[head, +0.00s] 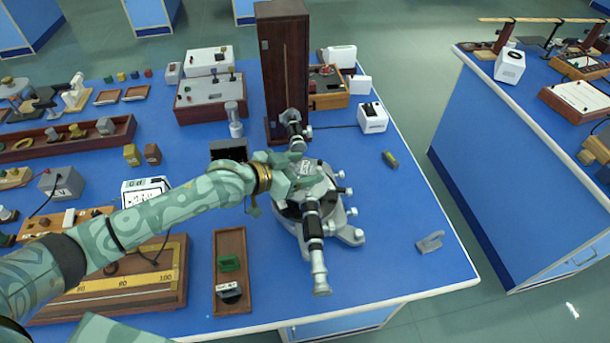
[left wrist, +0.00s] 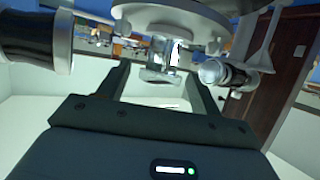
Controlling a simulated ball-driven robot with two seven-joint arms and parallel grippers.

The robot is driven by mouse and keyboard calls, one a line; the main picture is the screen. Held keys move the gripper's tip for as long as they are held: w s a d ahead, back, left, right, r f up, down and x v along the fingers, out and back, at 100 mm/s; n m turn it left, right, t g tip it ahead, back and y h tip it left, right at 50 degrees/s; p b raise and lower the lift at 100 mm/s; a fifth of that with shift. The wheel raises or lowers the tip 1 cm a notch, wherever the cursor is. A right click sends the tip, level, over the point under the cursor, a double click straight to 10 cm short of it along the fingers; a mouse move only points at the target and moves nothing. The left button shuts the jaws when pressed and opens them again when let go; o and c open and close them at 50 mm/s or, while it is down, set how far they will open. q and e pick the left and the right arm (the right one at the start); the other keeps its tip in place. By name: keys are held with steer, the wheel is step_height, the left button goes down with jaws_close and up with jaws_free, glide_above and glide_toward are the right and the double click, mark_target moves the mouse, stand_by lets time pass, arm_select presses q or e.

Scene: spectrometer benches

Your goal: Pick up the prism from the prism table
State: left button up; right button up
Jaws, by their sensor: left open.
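The spectrometer (head: 348,233) stands near the right end of the blue bench, with its dark and silver telescope (head: 313,235) pointing toward me. My left gripper (head: 302,172) is over the middle of the spectrometer and hides much of its prism table in the head view. In the left wrist view, which looks upside down, the clear glass prism (left wrist: 162,55) sits on the round prism table (left wrist: 180,30). My left gripper (left wrist: 158,76) is open there, with one finger on each side of the prism's near end. I cannot tell whether either finger touches it. My right gripper is not in view.
A tall dark wooden cabinet (head: 285,65) stands just behind the spectrometer. A white box (head: 372,117), a small olive block (head: 390,159) and a grey clip-like piece (head: 430,242) lie to the right. A wooden tray (head: 231,245) is left of the telescope. The front right bench is mostly clear.

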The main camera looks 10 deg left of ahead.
arm_select(q)
steer(key=shift+w+d+f, duration=0.2)
steer(key=shift+w+d, duration=0.1)
steer(key=shift+w, duration=0.05)
steer(key=shift+s+r, duration=0.1)
steer(key=shift+c, duration=1)
steer(key=c, duration=0.8)
steer(key=shift+c, duration=0.2)
